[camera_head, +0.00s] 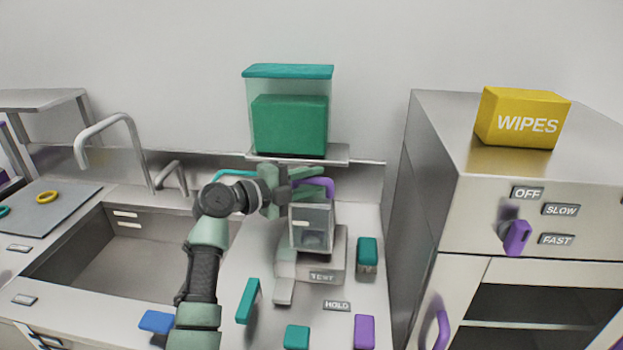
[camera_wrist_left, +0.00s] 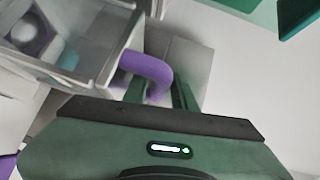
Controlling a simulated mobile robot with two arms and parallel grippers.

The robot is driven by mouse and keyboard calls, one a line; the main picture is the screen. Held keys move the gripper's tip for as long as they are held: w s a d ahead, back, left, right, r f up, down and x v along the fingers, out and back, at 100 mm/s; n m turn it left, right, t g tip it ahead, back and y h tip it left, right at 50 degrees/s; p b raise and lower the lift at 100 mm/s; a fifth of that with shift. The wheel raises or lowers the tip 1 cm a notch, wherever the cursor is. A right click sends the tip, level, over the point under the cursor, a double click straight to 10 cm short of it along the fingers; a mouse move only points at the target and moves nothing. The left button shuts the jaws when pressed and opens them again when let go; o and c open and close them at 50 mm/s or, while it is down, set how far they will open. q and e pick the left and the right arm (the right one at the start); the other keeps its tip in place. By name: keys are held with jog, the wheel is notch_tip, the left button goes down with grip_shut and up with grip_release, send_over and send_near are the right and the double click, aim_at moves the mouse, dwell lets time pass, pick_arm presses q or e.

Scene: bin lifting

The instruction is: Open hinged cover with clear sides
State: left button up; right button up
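The cover with clear sides (camera_head: 311,228) sits on the grey device marked TEST (camera_head: 331,271), and it looks down over it. Its purple handle (camera_head: 328,184) is at the upper edge. In the left wrist view, the cover's clear walls (camera_wrist_left: 88,72) fill the upper left, with a pale round thing inside. My left gripper (camera_head: 310,183) is at the handle. In the wrist view the purple handle (camera_wrist_left: 147,66) reaches between its two green fingers (camera_wrist_left: 160,95). I cannot tell whether they press on it. My right gripper is not in view.
A shelf (camera_head: 300,154) with a clear bin (camera_head: 290,80) holding a green block is just above and behind. A grey cabinet (camera_head: 397,200) with a WIPES box (camera_head: 522,118) stands at the right. Teal and purple blocks (camera_head: 364,332) lie in front; a sink (camera_head: 110,250) is left.

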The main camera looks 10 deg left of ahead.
pick_arm(q)
grip_shut()
dwell(1.4)
